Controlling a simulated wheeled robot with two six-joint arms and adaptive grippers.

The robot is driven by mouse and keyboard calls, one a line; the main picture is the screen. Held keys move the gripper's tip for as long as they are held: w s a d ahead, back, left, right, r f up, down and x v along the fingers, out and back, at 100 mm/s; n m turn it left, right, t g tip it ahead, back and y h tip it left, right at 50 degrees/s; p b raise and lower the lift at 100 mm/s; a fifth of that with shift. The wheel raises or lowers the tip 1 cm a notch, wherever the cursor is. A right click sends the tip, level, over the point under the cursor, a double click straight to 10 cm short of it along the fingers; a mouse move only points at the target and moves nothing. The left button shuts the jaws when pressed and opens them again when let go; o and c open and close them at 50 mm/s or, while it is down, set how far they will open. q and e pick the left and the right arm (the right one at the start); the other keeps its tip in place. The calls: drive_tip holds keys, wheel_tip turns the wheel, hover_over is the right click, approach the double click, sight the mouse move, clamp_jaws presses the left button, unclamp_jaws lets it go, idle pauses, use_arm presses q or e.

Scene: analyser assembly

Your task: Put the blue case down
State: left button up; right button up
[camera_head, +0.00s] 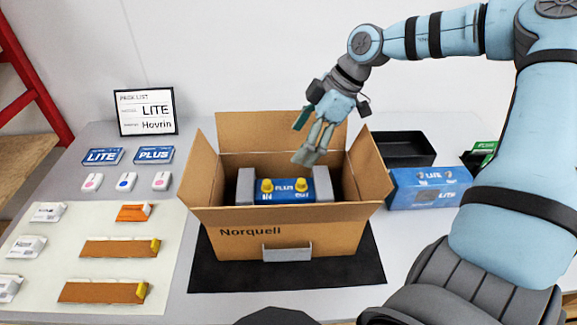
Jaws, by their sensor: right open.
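The blue case (287,196), marked PLUS, IN and OUT with two yellow caps, sits inside the open cardboard box (225,215) marked Norquell. Grey end pieces (245,186) flank it at both sides. My right gripper (308,142) is above the back right part of the box, pointing down and left. It is open and apart from the case, with nothing between its fingers. The lower part of the case is hidden by the front of the box. My left gripper is not in view.
The box stands on a dark mat (210,275). A black tray (402,149) and a blue carton (430,188) are on the right.

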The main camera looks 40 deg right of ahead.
sight(285, 188)
drive_tip(key=shift+g+h, duration=0.3)
drive_tip(key=shift+g, duration=0.3)
drive_tip(key=f, duration=0.3)
drive_tip(key=s+f, duration=0.1)
drive_tip(key=f, duration=0.1)
drive_tip(key=shift+a+f, duration=0.15)
drive_tip(key=shift+f, duration=0.15)
drive_tip(key=b+x, duration=0.1)
drive_tip(key=x, duration=0.2)
drive_tip(key=b+x, duration=0.1)
drive_tip(key=x, duration=0.2)
drive_tip(key=b+x, duration=0.2)
drive_tip(key=x, duration=0.1)
drive_tip(key=shift+w+a+f, duration=0.2)
drive_tip(key=shift+a, duration=0.15)
drive_tip(key=shift+w+r, duration=0.1)
clamp_jaws()
